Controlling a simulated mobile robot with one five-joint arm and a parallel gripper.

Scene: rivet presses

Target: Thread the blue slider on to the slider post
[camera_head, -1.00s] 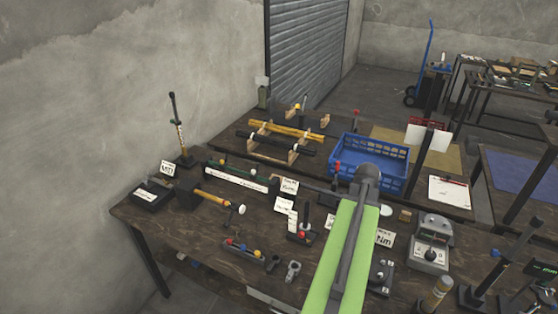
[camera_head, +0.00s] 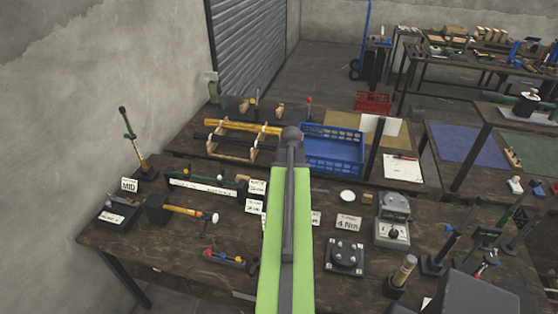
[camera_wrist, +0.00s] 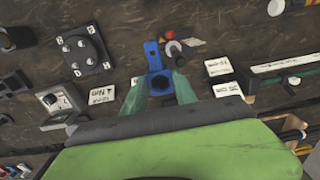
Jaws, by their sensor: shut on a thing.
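The blue slider (camera_wrist: 152,56) is in the middle of the wrist view, with a ring-shaped end between my fingers. My gripper (camera_wrist: 158,84) is shut on it, one teal finger on each side. A grey round-topped post (camera_wrist: 173,48), probably the slider post, stands just right of the slider in this view. The slider looks beside it, not around it; the height between them cannot be told. In the head view my green arm hides the gripper, slider and post.
A black plate with several knobs (camera_wrist: 85,50) and a grey gauge box (camera_wrist: 60,98) lie left in the wrist view. White cards (camera_wrist: 218,67) lie to the right.

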